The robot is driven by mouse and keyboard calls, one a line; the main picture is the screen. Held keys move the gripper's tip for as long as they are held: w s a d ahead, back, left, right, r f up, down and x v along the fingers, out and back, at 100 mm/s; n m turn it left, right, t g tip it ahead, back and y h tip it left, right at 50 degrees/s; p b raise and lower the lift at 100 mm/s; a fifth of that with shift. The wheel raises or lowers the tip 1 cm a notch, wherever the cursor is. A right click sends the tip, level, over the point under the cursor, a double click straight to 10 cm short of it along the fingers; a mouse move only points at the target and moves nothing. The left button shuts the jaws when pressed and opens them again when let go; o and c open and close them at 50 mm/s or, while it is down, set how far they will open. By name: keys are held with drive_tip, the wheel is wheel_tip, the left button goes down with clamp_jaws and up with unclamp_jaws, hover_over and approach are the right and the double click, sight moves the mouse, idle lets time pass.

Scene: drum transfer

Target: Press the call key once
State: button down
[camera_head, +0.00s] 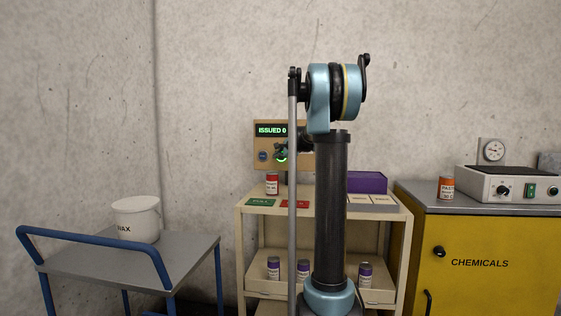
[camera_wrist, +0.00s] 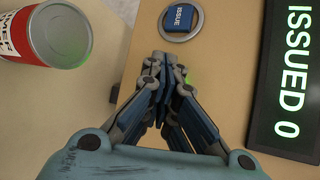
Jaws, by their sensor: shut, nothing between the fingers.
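My gripper (camera_wrist: 163,62) is shut and empty, its fingertips close to the front of a tan panel (camera_wrist: 228,60). In the head view the gripper (camera_head: 281,152) is small, dark and partly hidden by my arm. The panel (camera_head: 263,140) has a display (camera_head: 271,129) reading "ISSUED 0". A blue key marked "ISSUE" (camera_wrist: 179,18) in a grey ring lies just beyond the fingertips in the wrist view. A green glow (camera_head: 281,160) shows beside the gripper, and its source is mostly hidden. I see no key labelled "call". Contact with the panel cannot be told.
A red-labelled can (camera_wrist: 62,35) stands close to the gripper; it is on the cream shelf cart (camera_head: 240,212). A purple box (camera_head: 367,183) is there too. A blue-railed trolley (camera_head: 90,262) with a white tub (camera_head: 136,216) stands left, a yellow cabinet (camera_head: 480,290) right.

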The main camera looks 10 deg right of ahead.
drive_tip(key=shift+s+a, duration=0.1)
drive_tip(key=shift+s, duration=0.15)
drive_tip(key=shift+s+a, duration=0.3)
drive_tip(key=shift+s, duration=0.65)
drive_tip(key=shift+s+a, duration=0.3)
drive_tip(key=shift+s, duration=0.65)
drive_tip(key=shift+s+a, duration=0.3)
drive_tip(key=shift+s, duration=0.65)
drive_tip(key=shift+s, duration=0.15)
drive_tip(key=s+a+f+n+g, duration=0.1)
drive_tip(key=s+a+f+n, duration=0.15)
drive_tip(key=s, duration=0.45)
drive_tip(key=s+a+f+n+g, duration=0.1)
drive_tip(key=s+f+n+g, duration=0.15)
drive_tip(key=s, duration=0.45)
drive_tip(key=s+d+f+n+g+h, duration=0.1)
drive_tip(key=s+f+n, duration=0.3)
drive_tip(key=s+f, duration=0.5)
drive_tip(key=s+d+f+n+g+h, duration=0.2)
drive_tip(key=s+f, duration=0.7)
drive_tip(key=s, duration=0.8)
drive_tip(key=s+d+f+n+g+h, duration=0.1)
drive_tip(key=s+f+n+g, duration=0.2)
drive_tip(key=s+f+n, duration=0.3)
drive_tip(key=s+f, duration=0.3)
drive_tip(key=s, duration=0.4)
drive_tip(key=shift+s+d+n+h, duration=0.15)
drive_tip(key=shift+d+n+h, duration=0.15)
drive_tip(key=shift+d+h, duration=0.1)
